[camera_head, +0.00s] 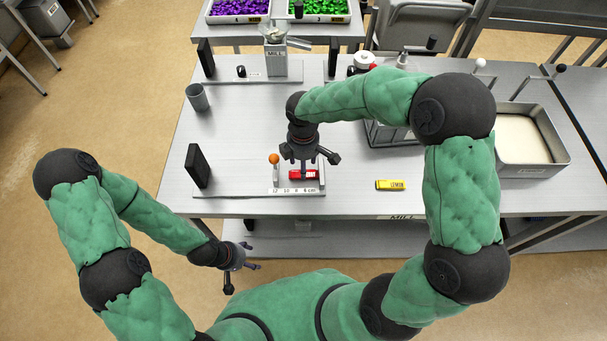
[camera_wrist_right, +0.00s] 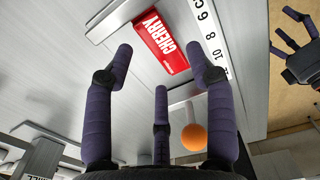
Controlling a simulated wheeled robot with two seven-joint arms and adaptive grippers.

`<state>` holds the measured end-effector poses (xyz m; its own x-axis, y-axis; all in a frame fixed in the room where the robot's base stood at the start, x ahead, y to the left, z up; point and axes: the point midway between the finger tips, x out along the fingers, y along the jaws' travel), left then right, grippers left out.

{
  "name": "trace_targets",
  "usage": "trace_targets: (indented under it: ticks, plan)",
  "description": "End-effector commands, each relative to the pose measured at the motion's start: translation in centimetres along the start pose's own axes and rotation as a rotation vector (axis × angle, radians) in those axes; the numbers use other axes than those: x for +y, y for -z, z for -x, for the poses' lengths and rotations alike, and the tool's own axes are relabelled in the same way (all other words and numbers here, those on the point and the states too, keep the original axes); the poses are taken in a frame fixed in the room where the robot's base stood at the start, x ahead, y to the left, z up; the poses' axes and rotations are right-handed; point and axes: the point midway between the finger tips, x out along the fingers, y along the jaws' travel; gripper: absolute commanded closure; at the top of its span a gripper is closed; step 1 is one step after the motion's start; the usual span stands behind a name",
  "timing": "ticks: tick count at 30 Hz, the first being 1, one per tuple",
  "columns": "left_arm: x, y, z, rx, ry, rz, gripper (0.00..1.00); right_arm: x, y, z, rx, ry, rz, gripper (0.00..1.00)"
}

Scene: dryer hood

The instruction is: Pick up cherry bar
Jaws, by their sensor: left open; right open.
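The red cherry bar (camera_head: 303,175) lies on a small measuring plate with a printed scale near the front of the table. The cherry bar also shows in the right wrist view (camera_wrist_right: 160,43), label readable, beyond my fingertips. My right gripper (camera_head: 309,158) is open and empty, above the bar, and partly hides the area behind it. In the wrist view its fingers (camera_wrist_right: 160,75) are spread with the bar between and past them, apart from it. My left gripper (camera_head: 241,270) is open and empty, off the table's front edge at the lower left.
An orange ball on a post (camera_head: 274,159) stands just left of the bar. A yellow lemon bar (camera_head: 390,185) lies to the right. A black upright panel (camera_head: 197,166), a grey cup (camera_head: 198,97) and a metal tray (camera_head: 554,151) are also on the table.

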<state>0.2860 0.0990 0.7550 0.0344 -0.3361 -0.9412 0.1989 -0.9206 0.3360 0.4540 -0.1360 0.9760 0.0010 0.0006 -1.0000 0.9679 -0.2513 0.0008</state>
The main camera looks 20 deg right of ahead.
Motion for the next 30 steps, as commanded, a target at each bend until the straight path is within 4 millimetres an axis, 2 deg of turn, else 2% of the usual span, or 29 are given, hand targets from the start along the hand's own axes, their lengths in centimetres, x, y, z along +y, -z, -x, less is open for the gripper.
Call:
trace_targets:
  ticks: [1,6,14,18,19,22,23,30]
  plan:
    - [-0.1,0.0,-0.4,0.000,0.000,0.000,0.35,0.0,-0.1,-1.0,-0.002,0.003,-0.001,0.44]
    - [-0.3,0.0,-0.8,0.000,0.000,0.000,0.35,0.0,-0.1,-3.1,-0.001,0.002,0.000,0.44]
    - [-0.3,0.0,-0.8,0.000,0.000,0.000,0.35,0.1,-0.1,-3.3,0.001,0.000,0.000,0.44]
    - [-0.3,0.0,-0.8,0.000,0.000,0.000,0.35,0.1,-0.1,-3.3,0.000,0.000,0.000,0.84]
    - [-0.3,0.0,-0.8,0.000,0.000,0.000,0.35,0.1,-0.1,-3.3,0.000,0.000,0.000,0.90]
    - [-0.3,0.0,-0.8,0.000,0.000,0.000,0.35,0.1,-0.1,-3.3,0.000,0.000,0.000,0.90]
    - [-0.3,0.0,-0.8,0.000,0.000,0.000,0.35,0.1,-0.1,-3.3,0.000,0.000,0.000,0.95]
    - [-0.2,0.0,-0.7,0.000,0.000,0.000,0.35,0.1,-0.1,-2.8,0.000,-0.001,0.000,0.96]
